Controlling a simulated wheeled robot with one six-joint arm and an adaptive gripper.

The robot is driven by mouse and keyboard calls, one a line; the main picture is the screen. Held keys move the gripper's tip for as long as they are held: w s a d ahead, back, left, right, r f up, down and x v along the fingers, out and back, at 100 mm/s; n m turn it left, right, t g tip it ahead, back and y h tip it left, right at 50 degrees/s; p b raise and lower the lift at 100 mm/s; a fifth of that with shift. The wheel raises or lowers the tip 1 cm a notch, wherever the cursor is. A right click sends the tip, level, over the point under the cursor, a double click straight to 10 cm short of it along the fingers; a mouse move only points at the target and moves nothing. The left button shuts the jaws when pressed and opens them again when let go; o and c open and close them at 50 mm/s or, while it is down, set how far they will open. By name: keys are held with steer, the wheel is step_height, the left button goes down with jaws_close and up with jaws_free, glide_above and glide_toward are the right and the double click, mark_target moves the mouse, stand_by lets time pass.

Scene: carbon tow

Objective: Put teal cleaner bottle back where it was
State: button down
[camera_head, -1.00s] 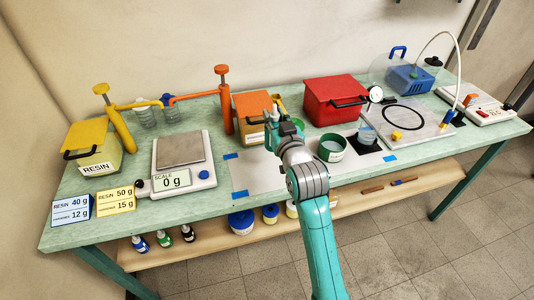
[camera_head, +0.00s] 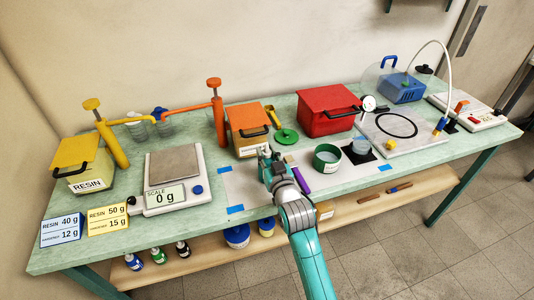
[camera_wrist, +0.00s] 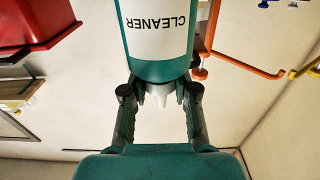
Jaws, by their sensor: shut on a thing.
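The teal cleaner bottle (camera_wrist: 160,71) fills the top middle of the wrist view, with its white CLEANER label upside down in that picture. My gripper (camera_wrist: 159,95) is shut on the pale tip end of the bottle, one finger on each side. In the head view my gripper (camera_head: 266,158) is over the front middle of the table (camera_head: 225,162), in front of the orange box. The bottle is not clearly told apart from my gripper and arm there. Whether its base touches the table cannot be told.
Close around are the orange box (camera_head: 248,137), a green lid (camera_head: 286,136), a purple item (camera_head: 302,179) and a green tub (camera_head: 326,158). The scale (camera_head: 174,182) stands to the left, the red box (camera_head: 328,113) behind right. A lower shelf (camera_head: 205,263) holds small bottles and tubs.

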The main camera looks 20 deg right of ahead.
steer(key=c, duration=0.9)
jaws_free()
steer(key=shift+f, duration=0.1)
steer(key=shift+s, duration=0.1)
steer(key=s, duration=1.1)
steer(key=shift+s, duration=0.4)
